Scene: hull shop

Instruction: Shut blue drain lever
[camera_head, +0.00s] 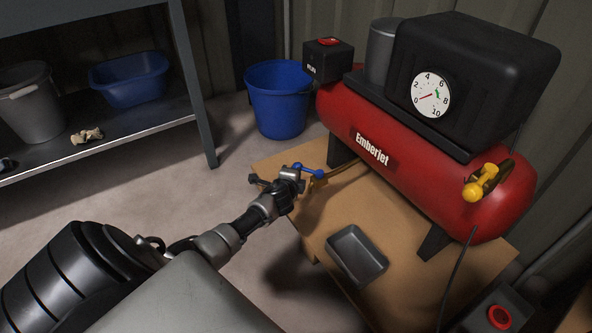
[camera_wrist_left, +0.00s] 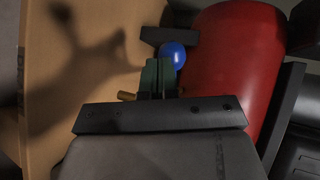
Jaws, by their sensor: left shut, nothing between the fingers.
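The blue drain lever (camera_head: 309,171) shows at the left edge of the wooden stand, below the left end of the red compressor tank (camera_head: 400,150). In the left wrist view, its round blue knob (camera_wrist_left: 174,54) shows just beyond my fingertips, slightly right. My left gripper (camera_head: 287,178) is right at the lever in the head view, its fingers shut and empty. In the wrist view, the shut fingers (camera_wrist_left: 158,76) point toward the knob; I cannot tell whether they touch it. The gripper hides part of the valve. My right gripper is out of view.
A grey tray (camera_head: 357,256) lies on the wooden stand (camera_head: 322,223). A blue bucket (camera_head: 278,100) stands on the floor behind the stand. A metal shelf (camera_head: 130,130) with a blue basin (camera_head: 130,80) is at left. Floor between shelf and stand is clear.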

